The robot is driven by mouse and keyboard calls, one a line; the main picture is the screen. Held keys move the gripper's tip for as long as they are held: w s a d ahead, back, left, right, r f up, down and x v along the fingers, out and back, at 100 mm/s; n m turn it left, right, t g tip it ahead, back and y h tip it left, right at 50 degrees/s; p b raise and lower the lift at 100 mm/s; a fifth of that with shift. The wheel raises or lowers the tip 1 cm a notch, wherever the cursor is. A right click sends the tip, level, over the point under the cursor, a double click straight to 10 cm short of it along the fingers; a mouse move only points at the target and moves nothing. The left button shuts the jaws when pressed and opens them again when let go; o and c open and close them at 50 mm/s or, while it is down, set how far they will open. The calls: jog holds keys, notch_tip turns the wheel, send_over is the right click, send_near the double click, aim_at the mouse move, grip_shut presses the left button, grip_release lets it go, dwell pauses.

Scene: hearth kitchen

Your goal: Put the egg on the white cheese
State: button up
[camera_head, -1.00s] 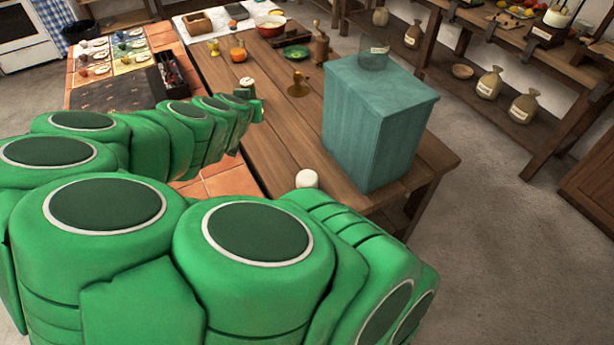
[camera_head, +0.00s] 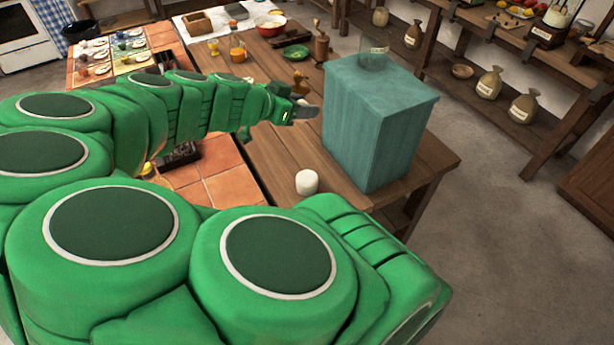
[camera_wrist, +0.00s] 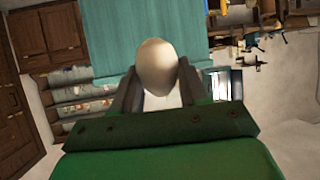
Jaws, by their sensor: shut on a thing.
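The egg (camera_wrist: 156,66) is pale and cream-coloured, and sits between the two grey fingers of my gripper (camera_wrist: 156,82) in the wrist view. My gripper is shut on it. In the head view my gripper (camera_head: 308,112) is above the wooden table, to the left of the teal box, and the egg is mostly hidden there. The white cheese (camera_head: 307,181) is a small white cylinder standing on the table near its front edge. It is below my gripper in the picture, apart from it, with nothing on top.
Table around the cheese is clear.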

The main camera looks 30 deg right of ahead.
aim_at(307, 177)
jog(key=shift+s+d+r+m+g, duration=0.3)
jog(key=shift+s+r+m+g, duration=0.25)
jog(key=shift+s, duration=0.2)
jog(key=shift+f, duration=10.15)
jog(key=o, duration=0.8)
jog(key=v, duration=1.2)
jog(key=shift+a, duration=0.1)
jog(key=shift+s, duration=0.1)
